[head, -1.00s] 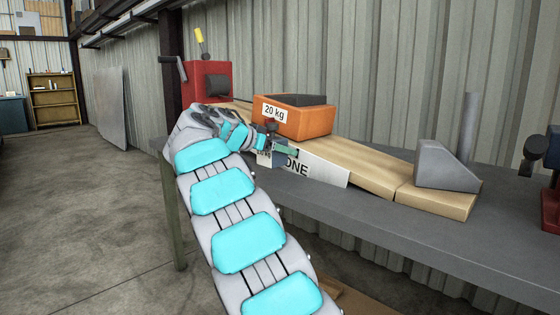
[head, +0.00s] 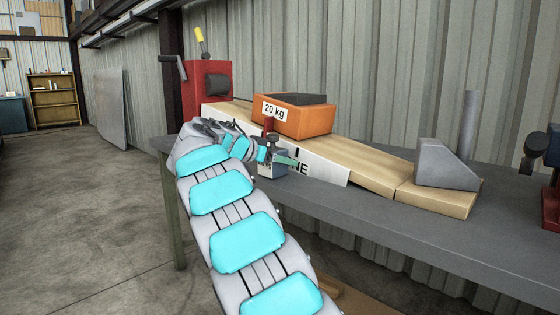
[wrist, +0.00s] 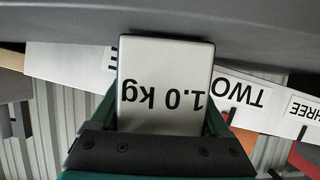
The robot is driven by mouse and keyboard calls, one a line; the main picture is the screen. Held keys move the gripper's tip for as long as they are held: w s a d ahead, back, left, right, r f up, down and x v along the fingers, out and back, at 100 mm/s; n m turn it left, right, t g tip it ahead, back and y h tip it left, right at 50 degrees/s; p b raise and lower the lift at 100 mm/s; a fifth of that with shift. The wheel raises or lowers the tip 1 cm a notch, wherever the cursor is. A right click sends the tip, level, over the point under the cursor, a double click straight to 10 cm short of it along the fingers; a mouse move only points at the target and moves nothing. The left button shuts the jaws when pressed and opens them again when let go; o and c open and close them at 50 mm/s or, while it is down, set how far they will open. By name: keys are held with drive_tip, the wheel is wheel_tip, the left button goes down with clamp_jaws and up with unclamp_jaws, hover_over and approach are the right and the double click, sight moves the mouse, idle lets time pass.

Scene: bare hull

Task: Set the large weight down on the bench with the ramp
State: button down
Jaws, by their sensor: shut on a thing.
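My gripper (head: 287,161) is at the front side of the wooden ramp (head: 365,165), low over the bench (head: 400,222). In the wrist view its dark green jaws (wrist: 165,125) are shut on a pale grey weight (wrist: 165,75) marked "1.0 kg", whose label appears upside down. In the head view a small grey block shows at the jaws, partly covered by them. I cannot tell whether the weight touches the bench. The ramp's white side panel (head: 325,166) shows part of the word ONE behind the gripper.
An orange box (head: 305,118) marked "20 kg" sits on the ramp. A red device (head: 207,85) stands at its high end, a grey wedge (head: 447,165) at its low end. Panels marked TWO (wrist: 240,95) and THREE (wrist: 305,112) show in the wrist view. The bench's front strip is clear.

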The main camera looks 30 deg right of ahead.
drive_tip(key=shift+f, duration=0.1)
unclamp_jaws()
drive_tip(key=shift+r, duration=0.2)
drive_tip(key=v, duration=1.2)
drive_tip(key=shift+f, duration=0.15)
